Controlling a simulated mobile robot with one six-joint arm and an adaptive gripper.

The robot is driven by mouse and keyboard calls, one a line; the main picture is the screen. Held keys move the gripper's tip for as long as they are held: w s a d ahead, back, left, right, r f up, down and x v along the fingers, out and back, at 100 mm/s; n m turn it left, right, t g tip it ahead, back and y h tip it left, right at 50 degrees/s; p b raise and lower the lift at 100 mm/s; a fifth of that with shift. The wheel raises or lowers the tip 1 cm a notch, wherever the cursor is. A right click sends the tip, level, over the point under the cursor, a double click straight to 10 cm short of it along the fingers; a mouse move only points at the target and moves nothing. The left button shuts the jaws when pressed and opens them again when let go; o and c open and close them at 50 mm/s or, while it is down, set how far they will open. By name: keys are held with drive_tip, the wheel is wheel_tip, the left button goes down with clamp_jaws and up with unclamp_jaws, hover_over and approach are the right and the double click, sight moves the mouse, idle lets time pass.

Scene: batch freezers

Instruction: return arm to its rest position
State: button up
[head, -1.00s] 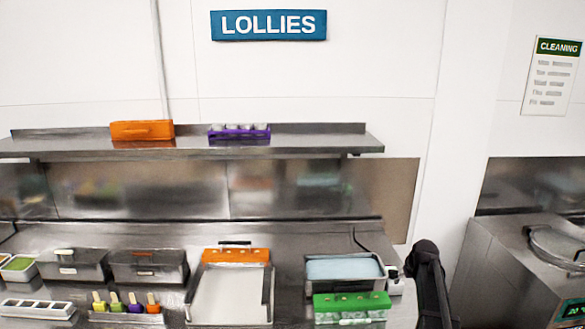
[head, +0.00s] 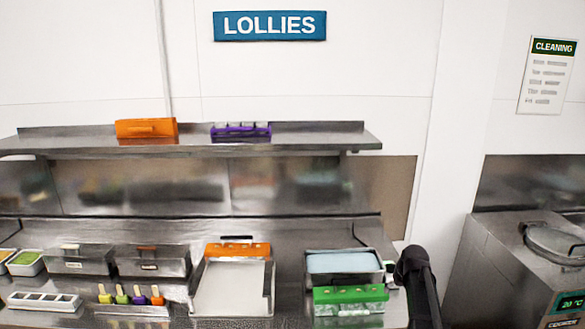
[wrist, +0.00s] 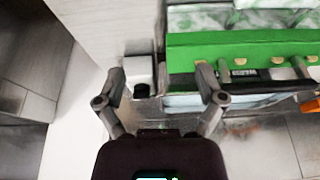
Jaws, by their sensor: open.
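My gripper (wrist: 160,82) is open in the wrist view, with its two fingers spread and nothing between them. The right finger overlaps a green lolly mould (wrist: 240,48) in that view; I cannot tell whether they touch. In the head view my dark arm rises at the lower right, and the gripper itself does not show clearly. The green mould (head: 350,294) sits at the front of a steel basin (head: 345,262) with a pale blue content, just left of my arm.
A steel counter holds a tray (head: 232,290) with an orange mould (head: 237,250) behind it, lidded bins (head: 152,262) and several coloured lollies (head: 130,295). A shelf (head: 320,140) runs above. A machine (head: 520,265) stands at the right, beyond a gap.

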drive_tip(key=s+a+f+g, duration=0.1)
drive_tip(key=s+a+g, duration=0.1)
drive_tip(key=s+a, duration=0.6)
drive_tip(key=s+a+f+g+b, duration=0.1)
drive_tip(key=s+a, duration=0.8)
drive_tip(key=s, duration=0.5)
drive_tip(key=shift+s+a+f+g, duration=0.15)
drive_tip(key=shift+s+a+g, duration=0.05)
drive_tip(key=shift+g, duration=0.2)
